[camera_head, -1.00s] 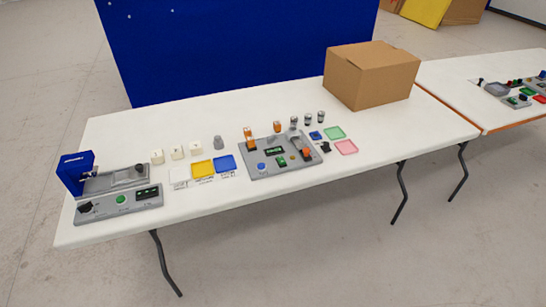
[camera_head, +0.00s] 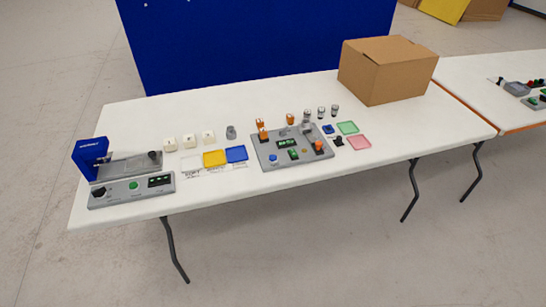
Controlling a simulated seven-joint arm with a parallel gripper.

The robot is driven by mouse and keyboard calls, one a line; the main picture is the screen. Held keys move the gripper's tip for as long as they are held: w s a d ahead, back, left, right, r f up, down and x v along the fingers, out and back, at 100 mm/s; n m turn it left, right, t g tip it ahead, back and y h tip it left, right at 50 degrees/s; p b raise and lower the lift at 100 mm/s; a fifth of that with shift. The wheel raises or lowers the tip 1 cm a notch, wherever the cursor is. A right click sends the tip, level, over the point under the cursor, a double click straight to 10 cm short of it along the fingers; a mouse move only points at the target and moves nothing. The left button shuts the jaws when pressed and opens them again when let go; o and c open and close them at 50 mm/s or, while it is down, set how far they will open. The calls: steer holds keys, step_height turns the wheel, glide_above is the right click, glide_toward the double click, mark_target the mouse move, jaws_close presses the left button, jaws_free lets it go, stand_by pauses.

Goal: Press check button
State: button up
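A grey station with a blue upright block (camera_head: 90,152) stands at the left end of the white table. Its front panel (camera_head: 114,197) carries a black knob, a green button (camera_head: 133,185) and a dark display (camera_head: 160,181). A second grey station (camera_head: 270,155) stands mid-table, with a blue button (camera_head: 273,158), a green button (camera_head: 293,154), a small display (camera_head: 288,143) and orange-topped parts (camera_head: 262,125). Labels are too small to read, so I cannot tell which button is the check button. My gripper is not in view.
White blocks (camera_head: 189,141), a grey weight-like piece (camera_head: 231,132), and yellow (camera_head: 215,158) and blue (camera_head: 236,153) trays lie between the stations. Green (camera_head: 347,128) and pink (camera_head: 359,143) trays lie right. A cardboard box (camera_head: 385,85) stands at the back right.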

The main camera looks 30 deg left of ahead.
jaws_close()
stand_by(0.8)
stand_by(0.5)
